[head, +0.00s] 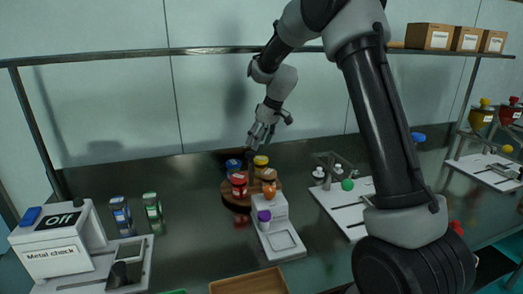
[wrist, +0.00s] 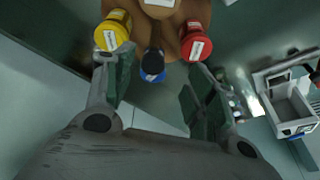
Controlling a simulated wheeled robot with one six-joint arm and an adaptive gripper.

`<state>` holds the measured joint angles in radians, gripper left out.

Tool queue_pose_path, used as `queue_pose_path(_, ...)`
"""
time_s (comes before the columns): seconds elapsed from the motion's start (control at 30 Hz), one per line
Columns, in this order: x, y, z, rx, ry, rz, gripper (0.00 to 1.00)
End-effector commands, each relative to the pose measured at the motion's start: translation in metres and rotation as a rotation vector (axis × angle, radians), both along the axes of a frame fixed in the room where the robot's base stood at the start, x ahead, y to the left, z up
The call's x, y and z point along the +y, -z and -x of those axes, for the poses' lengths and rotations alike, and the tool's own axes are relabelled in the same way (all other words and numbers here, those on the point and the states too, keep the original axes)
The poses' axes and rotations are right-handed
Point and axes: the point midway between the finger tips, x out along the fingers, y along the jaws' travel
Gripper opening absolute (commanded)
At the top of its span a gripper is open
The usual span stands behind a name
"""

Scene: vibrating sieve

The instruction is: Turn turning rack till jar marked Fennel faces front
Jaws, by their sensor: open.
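The round wooden turning rack (head: 232,201) stands on the dark counter, with several jars on it. In the head view I see a blue-lidded jar (head: 233,165), a yellow-lidded jar (head: 260,161) and a red-lidded jar (head: 239,180). My gripper (head: 257,146) is above the rear of the rack, pointing down. In the wrist view its fingers (wrist: 158,85) are open, and a blue jar (wrist: 153,65) shows between them. A yellow jar (wrist: 113,30) and a red jar (wrist: 195,42) flank it. The labels are too small to read, so I cannot tell which jar is Fennel.
A white device (head: 275,235) with purple and orange knobs stands close in front of the rack. The metal check machine (head: 50,245) and two jars (head: 121,215) are at left. A white tray station (head: 345,205) is at right. An overhead rail (head: 200,50) spans the back.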

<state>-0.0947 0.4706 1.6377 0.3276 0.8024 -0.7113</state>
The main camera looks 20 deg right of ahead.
Motion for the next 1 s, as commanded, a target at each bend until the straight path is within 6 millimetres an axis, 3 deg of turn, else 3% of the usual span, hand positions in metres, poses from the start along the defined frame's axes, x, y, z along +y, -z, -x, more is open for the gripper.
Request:
queue_pose_path(0.1, 0.004, -0.011, -0.012, -0.061, -0.07, 0.004, 0.56)
queue_pose_path(0.33, 0.005, -0.009, -0.014, -0.094, -0.153, 0.024, 0.56)
queue_pose_path(0.73, 0.021, 0.046, -0.03, -0.094, -0.158, 0.026, 0.56)
queue_pose_path(1.0, 0.026, 0.061, -0.034, -0.095, -0.156, 0.026, 0.56)
